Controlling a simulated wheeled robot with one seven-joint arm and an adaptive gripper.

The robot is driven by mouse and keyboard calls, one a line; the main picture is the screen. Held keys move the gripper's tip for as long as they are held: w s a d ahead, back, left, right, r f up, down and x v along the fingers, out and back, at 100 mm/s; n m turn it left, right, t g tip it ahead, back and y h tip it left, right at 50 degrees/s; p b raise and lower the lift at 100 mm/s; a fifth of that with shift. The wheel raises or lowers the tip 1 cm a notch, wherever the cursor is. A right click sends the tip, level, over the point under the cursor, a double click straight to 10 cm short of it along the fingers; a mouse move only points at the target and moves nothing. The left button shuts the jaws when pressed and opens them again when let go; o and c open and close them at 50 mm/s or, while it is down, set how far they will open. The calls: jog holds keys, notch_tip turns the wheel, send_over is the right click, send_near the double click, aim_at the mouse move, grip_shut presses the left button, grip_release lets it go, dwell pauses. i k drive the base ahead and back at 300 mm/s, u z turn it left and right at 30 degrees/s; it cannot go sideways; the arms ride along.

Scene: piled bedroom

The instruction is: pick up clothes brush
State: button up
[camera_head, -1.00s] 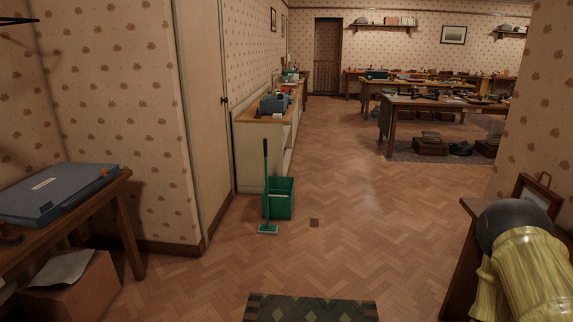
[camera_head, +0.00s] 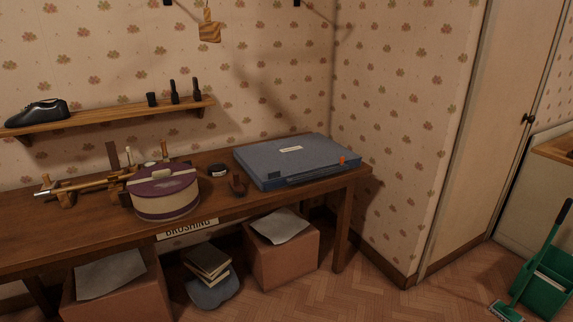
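I cannot tell for sure which thing is the clothes brush. A wooden table (camera_head: 60,240) stands along the wall, with a sign reading like "BRUSHING" (camera_head: 190,228) on its front edge. A small brown item (camera_head: 238,185) lies between a round purple-and-cream box (camera_head: 165,192) and a flat blue case (camera_head: 285,160). A small dark tin (camera_head: 217,170) is just behind it. Several wooden-handled or upright items stand behind the purple box, partly hidden. My gripper is not in view.
A wall shelf (camera_head: 100,118) holds a dark shoe (camera_head: 37,112) and slim black items (camera_head: 174,92). Under the table are cardboard boxes (camera_head: 283,262), and books (camera_head: 207,262) on a blue-grey thing. Floor is clear between.

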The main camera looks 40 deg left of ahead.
aim_at(238, 189)
jog(key=u, duration=0.95)
jog(key=i, duration=0.95)
jog(key=u, duration=0.8)
